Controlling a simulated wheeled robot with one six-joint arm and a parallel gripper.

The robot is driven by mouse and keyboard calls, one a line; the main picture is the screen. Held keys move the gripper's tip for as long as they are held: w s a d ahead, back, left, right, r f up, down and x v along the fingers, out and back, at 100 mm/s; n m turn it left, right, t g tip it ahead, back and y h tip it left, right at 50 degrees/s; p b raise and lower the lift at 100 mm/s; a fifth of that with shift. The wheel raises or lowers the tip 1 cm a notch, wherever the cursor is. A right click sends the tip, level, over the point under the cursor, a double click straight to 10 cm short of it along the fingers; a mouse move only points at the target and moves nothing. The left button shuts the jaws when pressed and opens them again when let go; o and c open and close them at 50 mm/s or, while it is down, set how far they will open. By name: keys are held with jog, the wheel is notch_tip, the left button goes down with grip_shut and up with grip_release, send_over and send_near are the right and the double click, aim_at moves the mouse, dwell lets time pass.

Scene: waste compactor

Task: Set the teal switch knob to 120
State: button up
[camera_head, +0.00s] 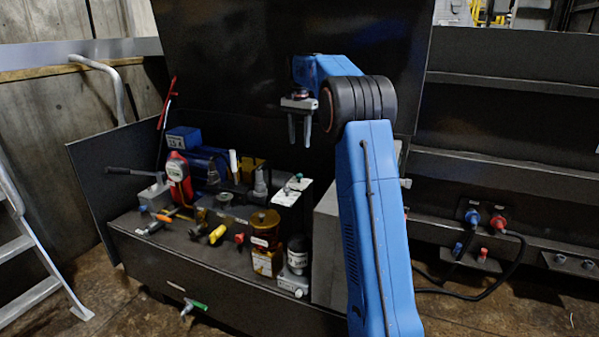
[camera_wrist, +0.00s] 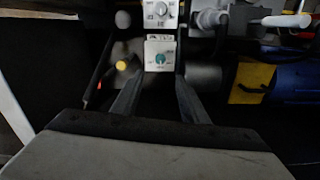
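The teal switch knob (camera_wrist: 160,59) is a small round knob on a white plate with printed marks, seen in the wrist view between the tips of my fingers. The marks are too small to read, so I cannot tell its setting. In the head view its white plate (camera_head: 299,184) seems to be the farther of two on top of a dark box. My gripper (camera_head: 299,142) hangs above it, fingers pointing down, open and empty. It also shows in the wrist view (camera_wrist: 159,80), fingers on both sides of the plate's line of sight. The gripper is apart from the knob.
A second white plate with a pale knob (camera_wrist: 160,9) lies beside it. A blue motor (camera_head: 205,162), red gauge (camera_head: 179,175), brass canister (camera_head: 265,226) and dark cylinder (camera_head: 297,252) crowd the bench. A tall dark panel (camera_head: 230,60) stands behind my gripper.

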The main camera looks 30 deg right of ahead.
aim_at(299, 175)
notch_tip(299, 175, down, 14)
dwell(0.5)
jog(key=shift+c, duration=0.2)
grip_shut()
